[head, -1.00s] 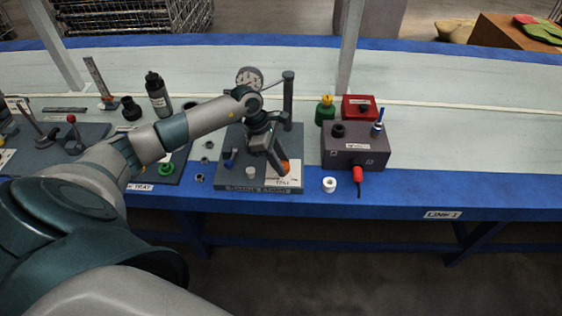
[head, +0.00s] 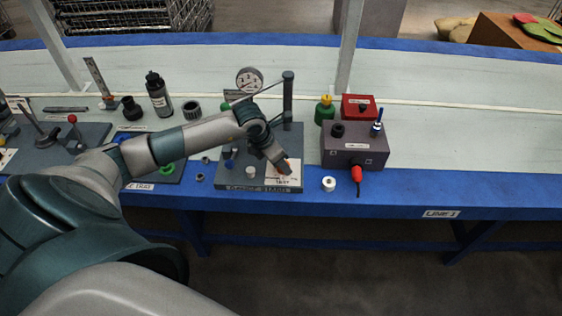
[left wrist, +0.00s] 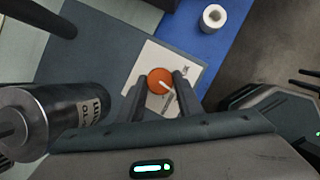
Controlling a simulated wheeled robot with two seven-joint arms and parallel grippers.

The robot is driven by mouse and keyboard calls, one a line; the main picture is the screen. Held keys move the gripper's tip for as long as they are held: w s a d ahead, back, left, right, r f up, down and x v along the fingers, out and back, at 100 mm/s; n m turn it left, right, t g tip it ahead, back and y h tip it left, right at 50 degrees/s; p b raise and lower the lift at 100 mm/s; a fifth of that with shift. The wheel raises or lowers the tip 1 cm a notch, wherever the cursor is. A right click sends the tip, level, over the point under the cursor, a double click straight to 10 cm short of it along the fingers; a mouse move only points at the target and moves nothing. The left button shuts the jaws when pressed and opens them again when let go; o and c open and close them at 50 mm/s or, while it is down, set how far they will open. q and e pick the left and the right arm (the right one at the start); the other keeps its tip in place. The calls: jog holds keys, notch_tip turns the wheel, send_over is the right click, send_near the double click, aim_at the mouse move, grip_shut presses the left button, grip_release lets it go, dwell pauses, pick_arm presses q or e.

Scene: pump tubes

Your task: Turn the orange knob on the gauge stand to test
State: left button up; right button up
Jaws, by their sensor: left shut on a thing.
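The gauge stand (head: 232,172) is a grey plate with a dark post (head: 288,100) and a round dial gauge (head: 249,80) at the back. The orange knob (left wrist: 160,81) sits on a white printed card (left wrist: 188,73) at the plate's front right corner. The knob's pale pointer line runs to the lower right in the left wrist view. My left gripper (left wrist: 161,91) is shut on the knob, a finger on either side. In the head view my left gripper (head: 283,168) covers most of the knob, and the lettering beside it reads TEST. My right gripper does not show.
A dark box (head: 353,147) with a red plug (head: 357,174) stands right of the stand. A white ring (head: 329,184) lies between them near the front edge. A labelled black bottle (head: 158,95) stands behind my left arm. The pale bench at the right is clear.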

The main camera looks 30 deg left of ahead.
pick_arm(q)
jog(key=shift+n+y, duration=0.3)
jog(key=shift+n, duration=0.5)
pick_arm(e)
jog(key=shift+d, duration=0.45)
pick_arm(q)
jog(key=shift+n, duration=0.3)
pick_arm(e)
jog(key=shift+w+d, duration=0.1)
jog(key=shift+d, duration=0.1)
